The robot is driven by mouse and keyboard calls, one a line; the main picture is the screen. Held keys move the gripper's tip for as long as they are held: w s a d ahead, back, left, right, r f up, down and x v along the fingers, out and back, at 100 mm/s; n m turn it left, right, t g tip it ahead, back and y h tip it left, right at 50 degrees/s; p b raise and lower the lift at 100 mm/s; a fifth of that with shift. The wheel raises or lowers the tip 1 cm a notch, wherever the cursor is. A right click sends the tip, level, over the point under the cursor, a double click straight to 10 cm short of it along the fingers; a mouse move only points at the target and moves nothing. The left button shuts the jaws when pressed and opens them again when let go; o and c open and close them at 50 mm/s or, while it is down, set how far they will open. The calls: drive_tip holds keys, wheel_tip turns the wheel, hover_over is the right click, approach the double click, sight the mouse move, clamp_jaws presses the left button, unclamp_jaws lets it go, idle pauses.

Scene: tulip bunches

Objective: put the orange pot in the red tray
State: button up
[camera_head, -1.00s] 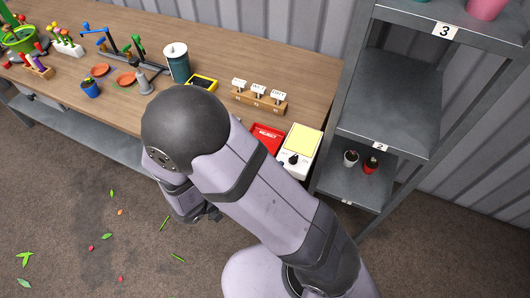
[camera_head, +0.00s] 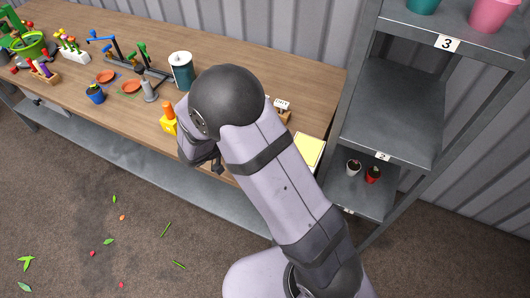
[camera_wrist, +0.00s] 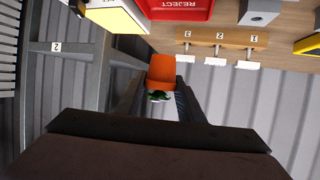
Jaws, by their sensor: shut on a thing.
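The orange pot (camera_wrist: 161,72), with a bit of dark green plant at its near end, is between the two fingers of my gripper (camera_wrist: 160,90) in the wrist view. My gripper is shut on it. The red tray (camera_wrist: 180,10), marked REJECT, is at the top edge of the wrist view, partly cut off. The pot shows just below the tray in that picture; I cannot tell its height above the table. In the head view my arm hides the red tray, and I cannot make out the pot there.
A white device with a pale yellow top (camera_head: 309,150) stands at the table's right end. A wooden holder with numbered white tags (camera_wrist: 220,38) is near the tray. A yellow block with an orange cylinder (camera_head: 168,124) is left of my arm. Grey shelving (camera_head: 390,105) stands on the right.

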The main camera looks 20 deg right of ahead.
drive_tip(key=shift+f+p, duration=0.45)
drive_tip(key=shift+f, duration=4.55)
drive_tip(key=shift+f, duration=0.15)
drive_tip(key=o, duration=1.1)
